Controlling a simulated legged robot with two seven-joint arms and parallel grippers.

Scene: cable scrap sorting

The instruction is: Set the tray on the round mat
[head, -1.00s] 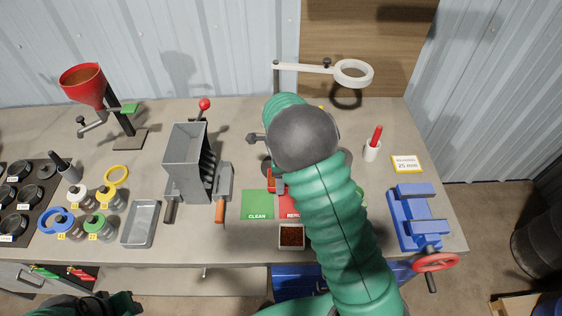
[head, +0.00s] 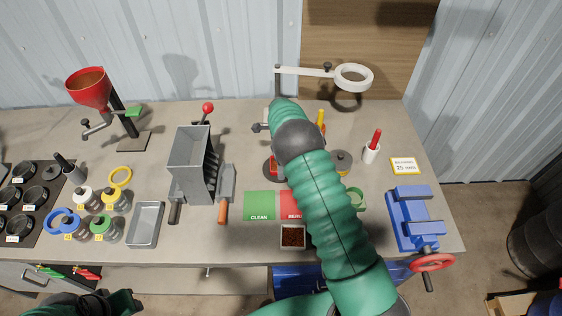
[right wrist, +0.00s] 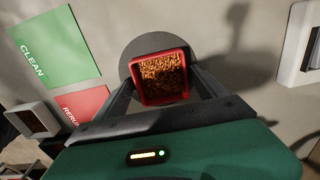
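The red tray (right wrist: 160,92), filled with copper-coloured granules, sits between the two fingers of my right gripper (right wrist: 161,80), which look closed on its sides. The grey round mat (right wrist: 132,52) shows behind and around the tray's far end; I cannot tell whether the tray touches it. In the head view, a bit of the red tray (head: 270,165) and the dark edge of the round mat (head: 275,178) show left of my right arm, which hides the rest. My left gripper (head: 122,303) is at the bottom left edge, away from the objects; its opening is unclear.
Green CLEAN (head: 259,205) and red RERUN (head: 290,203) cards lie in front of the mat, with a granule-filled box (head: 292,237) nearer. A grey shredder-like machine (head: 190,155) stands left, a blue vise (head: 410,215) right. A magnifier (head: 352,76) overhangs the back.

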